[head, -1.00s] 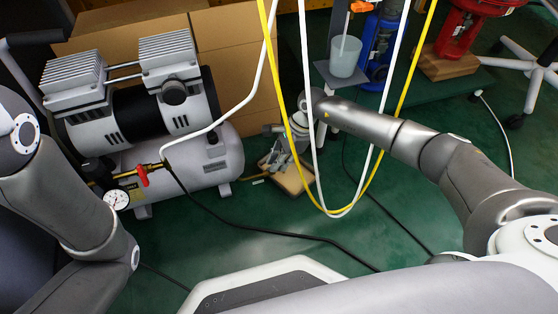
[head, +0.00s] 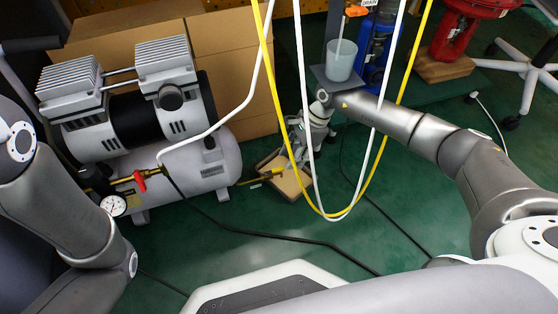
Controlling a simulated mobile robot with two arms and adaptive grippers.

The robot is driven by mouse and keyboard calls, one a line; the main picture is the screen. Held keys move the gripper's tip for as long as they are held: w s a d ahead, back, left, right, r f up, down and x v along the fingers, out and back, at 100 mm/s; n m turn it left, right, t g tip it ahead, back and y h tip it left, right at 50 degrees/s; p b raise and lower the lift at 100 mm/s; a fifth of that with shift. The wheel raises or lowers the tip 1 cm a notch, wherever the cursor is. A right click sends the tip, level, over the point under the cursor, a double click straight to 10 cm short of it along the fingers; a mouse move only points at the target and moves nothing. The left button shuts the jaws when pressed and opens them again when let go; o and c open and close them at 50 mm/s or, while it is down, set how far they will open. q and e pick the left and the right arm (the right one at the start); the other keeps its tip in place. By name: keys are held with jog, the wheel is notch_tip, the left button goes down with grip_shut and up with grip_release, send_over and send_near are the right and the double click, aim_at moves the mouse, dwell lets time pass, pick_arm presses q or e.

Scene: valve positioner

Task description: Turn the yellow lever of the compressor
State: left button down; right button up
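The compressor (head: 190,165) stands on the floor at the left, a grey tank with a black motor and two finned heads. On its front brass fitting sits a small red lever (head: 139,180); I see no yellow lever on the compressor. My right gripper (head: 297,152) is to the right of the tank, apart from it, hanging from the wrist behind the yellow and white hoses. Its fingers are small and partly hidden, so I cannot tell whether they are open. My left arm comes in at the left edge, and its gripper is out of view.
A yellow hose (head: 273,90) and white hoses (head: 304,85) hang in loops before my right arm. A pressure gauge (head: 114,205) sits below the lever. A cardboard piece (head: 290,186) with a yellow item (head: 262,177) lies below my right gripper. Cardboard boxes (head: 235,60) stand behind.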

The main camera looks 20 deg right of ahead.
jog(key=d, duration=0.8)
jog(key=shift+w, duration=0.25)
